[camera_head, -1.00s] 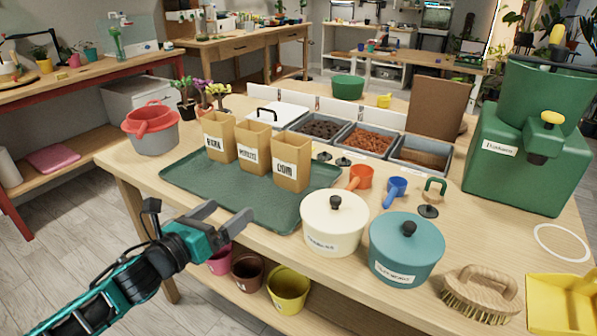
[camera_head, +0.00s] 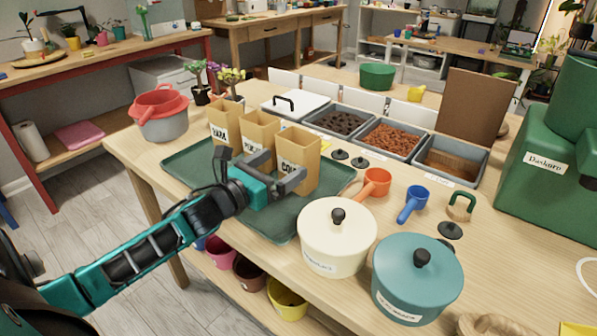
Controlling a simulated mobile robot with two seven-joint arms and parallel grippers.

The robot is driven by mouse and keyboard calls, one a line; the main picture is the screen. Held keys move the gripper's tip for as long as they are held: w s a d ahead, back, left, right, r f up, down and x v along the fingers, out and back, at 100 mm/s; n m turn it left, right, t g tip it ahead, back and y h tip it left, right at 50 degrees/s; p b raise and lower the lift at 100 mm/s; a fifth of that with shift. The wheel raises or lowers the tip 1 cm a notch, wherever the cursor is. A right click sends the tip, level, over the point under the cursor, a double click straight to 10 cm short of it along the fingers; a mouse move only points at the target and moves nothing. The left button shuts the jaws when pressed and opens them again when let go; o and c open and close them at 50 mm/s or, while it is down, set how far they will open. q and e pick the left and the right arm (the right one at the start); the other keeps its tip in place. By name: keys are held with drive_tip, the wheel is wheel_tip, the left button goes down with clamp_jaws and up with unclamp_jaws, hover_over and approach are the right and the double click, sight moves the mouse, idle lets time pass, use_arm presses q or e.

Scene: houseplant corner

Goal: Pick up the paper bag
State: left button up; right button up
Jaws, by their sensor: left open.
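Three open-topped brown paper bags stand upright in a row on a dark green tray (camera_head: 272,228): a left bag (camera_head: 222,118), a middle bag (camera_head: 258,130) and a right bag (camera_head: 305,153), each with a white label in dark letters. My left gripper (camera_head: 298,172) is over the tray, with its fingers in front of the lower part of the right bag and hiding some of it. The gripper is open. I cannot tell whether the fingers touch the bag. The lower part of the middle bag is also partly hidden. My right gripper is not in view.
A cream pot (camera_head: 325,245) and a teal pot (camera_head: 400,300) stand right of the tray. An orange scoop (camera_head: 375,183) and blue scoop (camera_head: 412,204) lie behind them. Bins of soil (camera_head: 345,122) and bark (camera_head: 392,140) stand behind the bags. A red-and-grey bucket (camera_head: 165,128) stands left.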

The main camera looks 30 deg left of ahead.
sight(290, 161)
use_arm(q)
drive_tip(key=shift+w+d+f, duration=0.1)
drive_tip(key=shift+w+d, duration=0.05)
drive_tip(key=shift+w, duration=0.9)
drive_tip(key=shift+w+d+f, duration=0.1)
drive_tip(key=shift+w+d, duration=0.1)
drive_tip(key=shift+w, duration=0.9)
drive_tip(key=shift+w+d+f, duration=0.1)
drive_tip(key=shift+w+d, duration=0.05)
drive_tip(key=shift+w, duration=0.9)
drive_tip(key=c, duration=0.7)
drive_tip(key=shift+r, duration=0.1)
